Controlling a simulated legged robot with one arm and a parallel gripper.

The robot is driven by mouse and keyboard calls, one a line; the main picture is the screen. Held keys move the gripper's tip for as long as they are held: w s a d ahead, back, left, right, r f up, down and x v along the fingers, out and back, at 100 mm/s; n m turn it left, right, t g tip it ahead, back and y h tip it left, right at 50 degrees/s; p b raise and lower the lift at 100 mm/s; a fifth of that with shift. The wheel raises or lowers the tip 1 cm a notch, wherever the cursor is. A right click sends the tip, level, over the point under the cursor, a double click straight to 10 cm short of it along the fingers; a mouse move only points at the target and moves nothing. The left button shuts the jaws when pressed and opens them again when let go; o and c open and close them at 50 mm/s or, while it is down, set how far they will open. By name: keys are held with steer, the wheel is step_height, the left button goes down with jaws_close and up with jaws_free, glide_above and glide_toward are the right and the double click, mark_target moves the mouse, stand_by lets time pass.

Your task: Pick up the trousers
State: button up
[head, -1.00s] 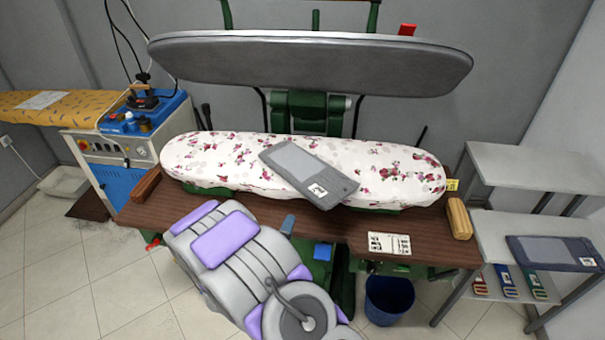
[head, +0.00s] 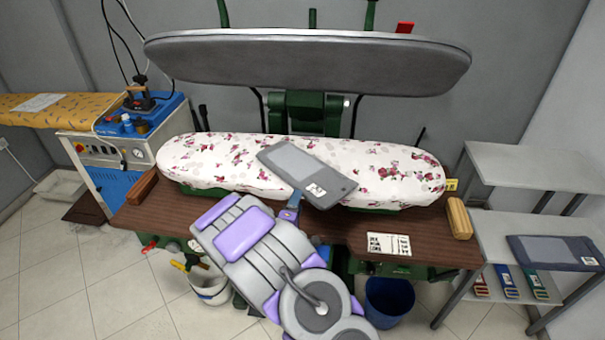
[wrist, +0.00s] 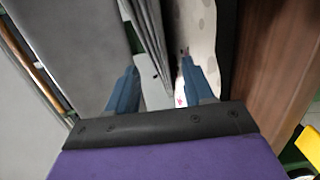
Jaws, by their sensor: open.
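The trousers (head: 300,168) appear to be the flat grey folded garment with a lighter panel and a white label, lying slantwise on the floral pressing board (head: 220,160). Their near right end overhangs the board's front edge. My gripper (head: 294,203) is at their near edge, its blue fingers partly hidden by my arm in the head view. In the wrist view my gripper (wrist: 160,82) is open, with the layered grey edge of the trousers (wrist: 152,45) running between the two fingers. Contact cannot be told.
The grey upper press plate (head: 310,65) hangs above the board. A brown tabletop (head: 340,222) lies in front, with a paper card (head: 389,245) and a tan block (head: 459,219). A dark folded garment (head: 555,251) lies on the right shelf. A blue bin (head: 388,300) stands below.

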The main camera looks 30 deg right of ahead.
mark_target(300, 188)
steer(key=shift+b+x, duration=0.95)
steer(key=shift+x, duration=2.6)
steer(key=shift+w+a, duration=0.2)
steer(key=shift+c, duration=0.5)
jaws_close()
